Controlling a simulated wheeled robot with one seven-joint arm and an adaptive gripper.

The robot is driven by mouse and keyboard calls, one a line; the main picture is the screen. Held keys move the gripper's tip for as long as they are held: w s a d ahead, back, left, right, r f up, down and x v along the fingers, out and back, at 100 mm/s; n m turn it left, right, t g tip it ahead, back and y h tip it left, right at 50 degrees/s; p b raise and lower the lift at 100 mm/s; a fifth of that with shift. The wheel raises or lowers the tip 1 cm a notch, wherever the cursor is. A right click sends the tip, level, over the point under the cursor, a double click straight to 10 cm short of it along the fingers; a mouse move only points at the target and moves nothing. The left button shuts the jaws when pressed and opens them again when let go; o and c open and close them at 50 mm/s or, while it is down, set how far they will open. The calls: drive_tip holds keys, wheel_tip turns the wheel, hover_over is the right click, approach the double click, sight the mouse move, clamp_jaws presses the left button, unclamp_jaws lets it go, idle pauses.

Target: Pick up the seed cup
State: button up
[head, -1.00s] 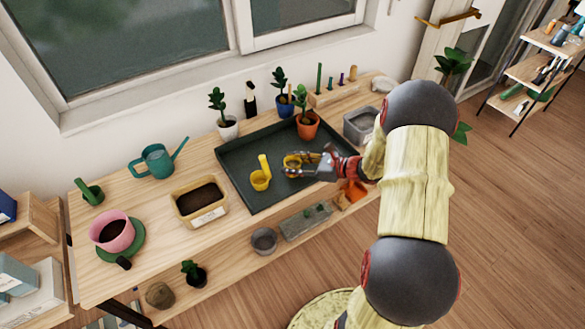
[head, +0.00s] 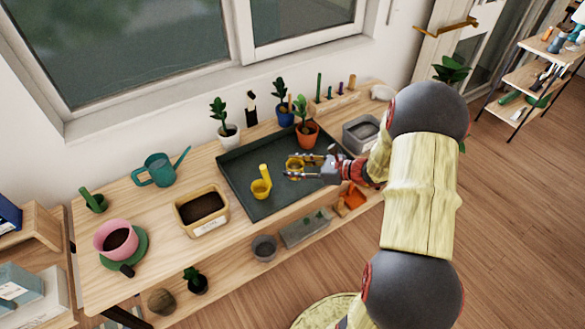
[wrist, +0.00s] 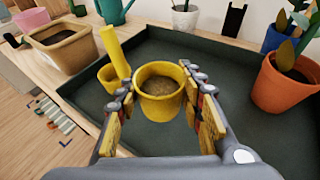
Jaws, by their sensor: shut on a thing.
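The seed cup, a small yellow cup (head: 294,166) filled with brownish grains, is upright at the dark green tray (head: 246,203). In the wrist view the cup (wrist: 160,100) sits between the two fingers of my gripper (wrist: 163,98), which is shut on its sides. In the head view my gripper (head: 290,165) reaches in from the right around the cup. I cannot tell whether the cup's base touches the tray floor.
A yellow scoop with an upright handle (head: 261,187) stands in the tray, left of the cup. An orange potted plant (head: 306,134) stands behind. A soil box (head: 201,210) and a teal watering can (head: 158,170) are left of the tray. The tray's front is clear.

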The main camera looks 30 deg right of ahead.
drive_tip(key=s+r+p, duration=0.4)
drive_tip(key=s+r, duration=0.4)
drive_tip(key=s, duration=0.4)
drive_tip(key=shift+s+d+r, duration=0.15)
drive_tip(key=shift+s+r, duration=0.05)
drive_tip(key=shift+s, duration=0.15)
drive_tip(key=w+d+m+t+h, duration=0.2)
drive_tip(key=w+d+m+h, duration=0.25)
drive_tip(key=d, duration=0.35)
drive_tip(key=w+a+m+h, duration=0.2)
drive_tip(key=w+h, duration=0.1)
drive_tip(key=w, duration=0.5)
drive_tip(key=w+a+r+n+y, duration=0.1)
drive_tip(key=w+a+r, duration=0.1)
drive_tip(key=a, duration=0.9)
drive_tip(key=w+a+r+n+y, duration=0.1)
drive_tip(key=w+a, duration=0.3)
drive_tip(key=a, duration=0.8)
drive_tip(key=shift+w+r+n+y, duration=0.2)
drive_tip(key=shift+r+n+y, duration=0.15)
drive_tip(key=shift+r+y, duration=0.35)
